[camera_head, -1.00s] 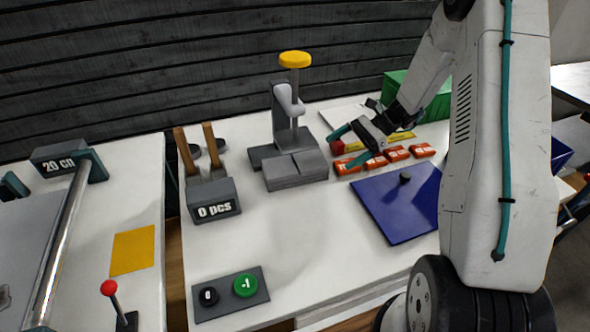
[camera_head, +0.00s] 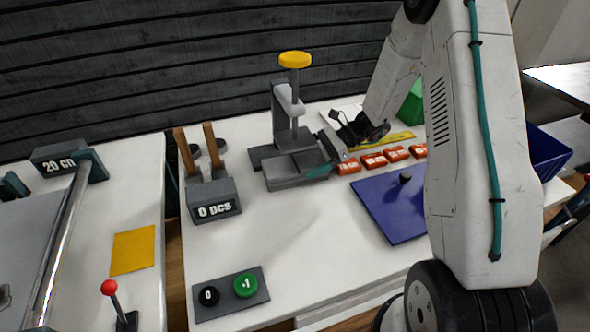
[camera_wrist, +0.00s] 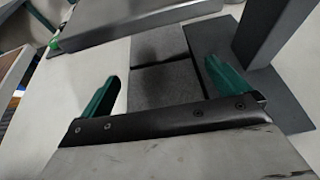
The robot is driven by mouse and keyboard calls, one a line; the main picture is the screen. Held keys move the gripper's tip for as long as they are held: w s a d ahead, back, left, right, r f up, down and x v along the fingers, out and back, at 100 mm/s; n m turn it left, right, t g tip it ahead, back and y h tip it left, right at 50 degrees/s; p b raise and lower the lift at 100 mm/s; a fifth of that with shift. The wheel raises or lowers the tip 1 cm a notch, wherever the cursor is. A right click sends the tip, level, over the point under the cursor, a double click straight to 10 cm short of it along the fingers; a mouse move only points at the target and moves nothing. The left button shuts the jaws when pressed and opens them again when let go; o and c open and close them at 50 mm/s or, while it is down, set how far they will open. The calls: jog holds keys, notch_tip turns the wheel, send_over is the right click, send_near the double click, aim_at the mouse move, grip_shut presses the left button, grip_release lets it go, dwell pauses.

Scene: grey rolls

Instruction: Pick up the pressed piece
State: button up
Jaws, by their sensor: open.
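The grey press (camera_head: 293,110) with a yellow knob stands at the back of the white table. A grey block (camera_head: 290,171) with a seam across it lies at the front of its base. I cannot tell for sure which part is the pressed piece. In the wrist view two grey block sections (camera_wrist: 160,43) lie beyond and between my teal fingers. My gripper (camera_head: 322,156) is open and empty beside the right side of the block. In the wrist view my gripper (camera_wrist: 162,78) spans the block's width, its fingers apart; contact cannot be told.
The press base plate and post (camera_wrist: 268,30) stand close to the right finger. Orange labelled blocks (camera_head: 374,160) and a blue board (camera_head: 392,207) lie to the right. A "0 pcs" box (camera_head: 213,200) stands left, and a button panel (camera_head: 230,294) in front. The table's front middle is clear.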

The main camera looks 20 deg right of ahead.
jog(key=shift+a+f, duration=0.25)
jog(key=shift+a, duration=0.35)
jog(key=c, duration=1)
jog(key=shift+r, duration=0.15)
